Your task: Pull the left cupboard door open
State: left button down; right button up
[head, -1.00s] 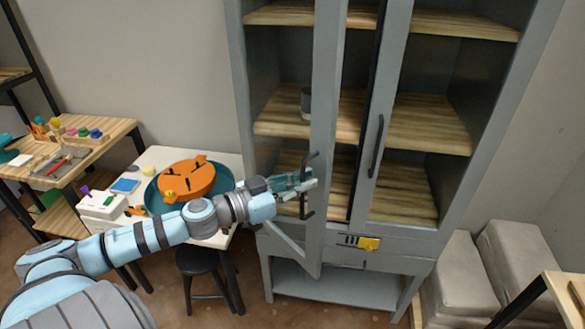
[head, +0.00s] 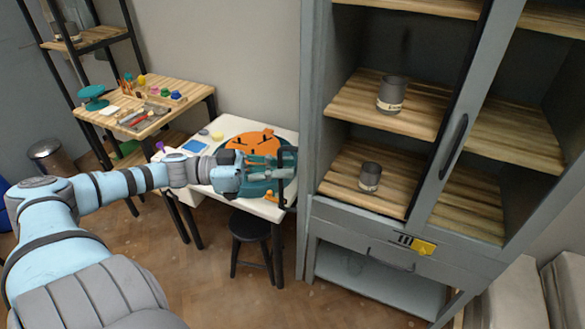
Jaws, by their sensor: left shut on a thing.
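The grey cupboard (head: 312,215) fills the right half of the head view. Its left door (head: 308,100) is swung wide open and shows nearly edge-on at the left of the cupboard, so the left shelves are uncovered. My left gripper (head: 283,174) is shut on the door's dark handle (head: 283,192), at the door's outer side. The fingers partly hide the handle. The right door (head: 462,130), with its own dark handle (head: 454,146), looks closed. My right gripper is out of view.
Dark pots stand on the upper shelf (head: 391,95) and the lower shelf (head: 370,177). A yellow-and-black item (head: 424,247) is on the drawer front. Behind my arm are a white table (head: 270,213) with an orange piece (head: 255,141) and a black stool (head: 250,226). Floor shows in front.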

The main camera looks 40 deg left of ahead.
pick_arm(q)
jog(key=shift+s+a+f+p, duration=0.1)
jog(key=shift+s+a+p, duration=0.1)
jog(key=shift+a, duration=0.2)
jog(key=shift+s+a+f+p, duration=0.1)
jog(key=shift+s+a, duration=0.05)
jog(key=shift+a, duration=0.25)
jog(key=shift+d, duration=0.1)
jog(key=c, duration=2)
grip_release()
jog(key=o, duration=0.3)
jog(key=shift+a, duration=0.2)
jog(key=shift+d, duration=0.15)
